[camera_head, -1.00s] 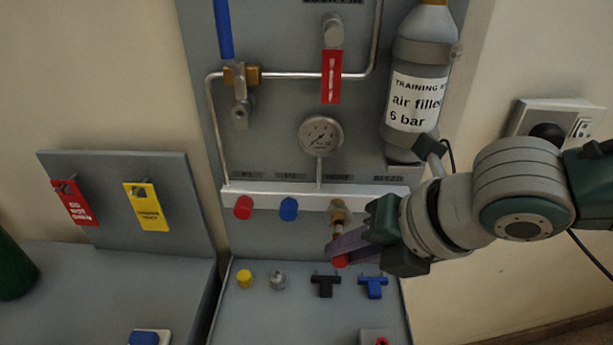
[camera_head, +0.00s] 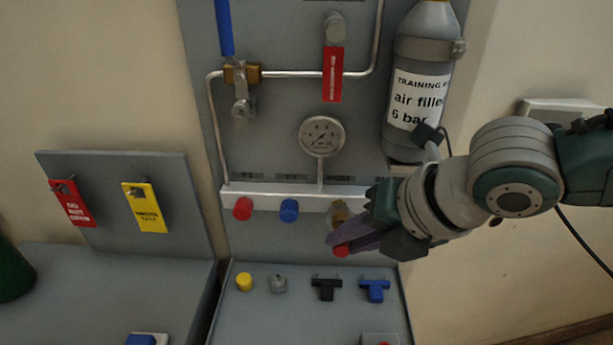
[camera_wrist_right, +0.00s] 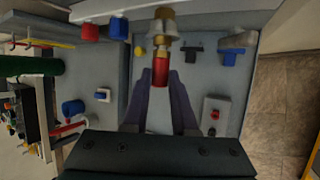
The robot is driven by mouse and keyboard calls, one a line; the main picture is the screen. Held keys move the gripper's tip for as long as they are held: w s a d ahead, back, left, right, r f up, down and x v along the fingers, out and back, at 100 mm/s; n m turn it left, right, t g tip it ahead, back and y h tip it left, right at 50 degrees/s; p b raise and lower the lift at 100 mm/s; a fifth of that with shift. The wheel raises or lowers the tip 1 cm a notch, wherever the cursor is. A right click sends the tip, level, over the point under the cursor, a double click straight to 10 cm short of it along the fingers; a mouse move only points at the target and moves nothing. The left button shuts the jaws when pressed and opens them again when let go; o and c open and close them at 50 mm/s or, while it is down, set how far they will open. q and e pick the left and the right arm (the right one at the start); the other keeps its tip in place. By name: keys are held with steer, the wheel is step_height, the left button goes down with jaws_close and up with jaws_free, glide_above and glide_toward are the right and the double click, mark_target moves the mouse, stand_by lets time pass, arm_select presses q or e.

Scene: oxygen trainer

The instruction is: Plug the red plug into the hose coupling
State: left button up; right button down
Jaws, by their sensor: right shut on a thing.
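The red plug (camera_head: 341,251) is held between the purple fingers of my right gripper (camera_head: 336,243), and its red end shows below them. The brass hose coupling (camera_head: 339,210) hangs from the white manifold strip just above the fingers, partly hidden by them. In the right wrist view the red plug (camera_wrist_right: 159,70) sits between the fingers, upright and in line with the brass coupling (camera_wrist_right: 164,28). The plug's pale tip meets or overlaps the coupling's end; I cannot tell how deep it is in. My left gripper is not in view.
A red cap (camera_head: 243,208) and a blue cap (camera_head: 289,210) are on the manifold strip (camera_head: 265,197). Yellow, grey, black and blue (camera_head: 374,290) parts stand on the shelf below. The grey air cylinder (camera_head: 415,95) is above my right gripper.

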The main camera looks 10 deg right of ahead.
steer(key=shift+w+d, duration=0.1)
steer(key=shift+w, duration=0.15)
steer(key=c, duration=0.6)
jaws_free()
steer(key=p+v, duration=0.1)
steer(key=v, duration=0.9)
